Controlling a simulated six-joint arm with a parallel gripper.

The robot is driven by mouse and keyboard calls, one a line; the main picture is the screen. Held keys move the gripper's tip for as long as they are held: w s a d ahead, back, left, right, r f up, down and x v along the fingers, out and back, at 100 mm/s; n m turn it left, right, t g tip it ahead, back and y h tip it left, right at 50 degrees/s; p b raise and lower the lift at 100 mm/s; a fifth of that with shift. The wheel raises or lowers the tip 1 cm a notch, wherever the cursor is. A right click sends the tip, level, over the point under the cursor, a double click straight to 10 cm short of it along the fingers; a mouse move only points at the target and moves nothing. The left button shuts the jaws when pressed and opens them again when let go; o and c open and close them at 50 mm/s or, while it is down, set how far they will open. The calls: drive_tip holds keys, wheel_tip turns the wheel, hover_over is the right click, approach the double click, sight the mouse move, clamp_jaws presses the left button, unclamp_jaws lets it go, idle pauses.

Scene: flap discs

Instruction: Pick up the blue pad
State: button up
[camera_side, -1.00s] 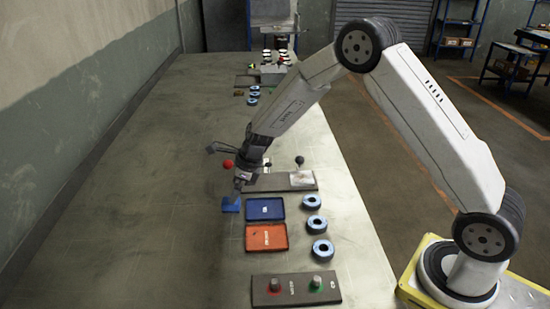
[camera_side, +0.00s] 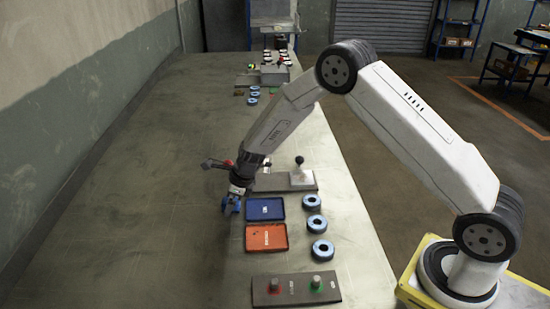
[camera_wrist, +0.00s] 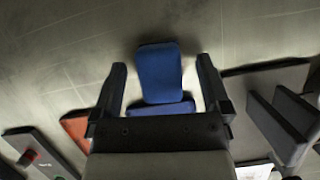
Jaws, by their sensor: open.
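The blue pad (camera_side: 228,206) is on the table, left of the blue tray, partly hidden by my gripper in the side view. In the wrist view the pad (camera_wrist: 160,75) stands between the two fingers, with a second blue part (camera_wrist: 160,108) nearer the palm. My gripper (camera_side: 232,208) is low over the table, pointing down at the pad. In the wrist view its fingers (camera_wrist: 164,85) are open, one on each side of the pad, with gaps between them and the pad. Any contact with the table is hidden.
A blue tray (camera_side: 264,219) and an orange tray (camera_side: 247,247) lie just right of the gripper. A button panel (camera_side: 268,301) is in front, a lever plate (camera_side: 306,188) behind. The table left is clear.

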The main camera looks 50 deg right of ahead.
sight(226, 200)
idle(0.4)
clamp_jaws()
drive_tip(key=shift+r, duration=0.15)
drive_tip(key=shift+r, duration=0.5)
wheel_tip(226, 200, up, 2)
drive_tip(key=s+r, duration=0.9)
drive_tip(key=s, duration=0.5)
drive_tip(key=shift+d+r, duration=0.3)
drive_tip(key=shift+d, duration=0.15)
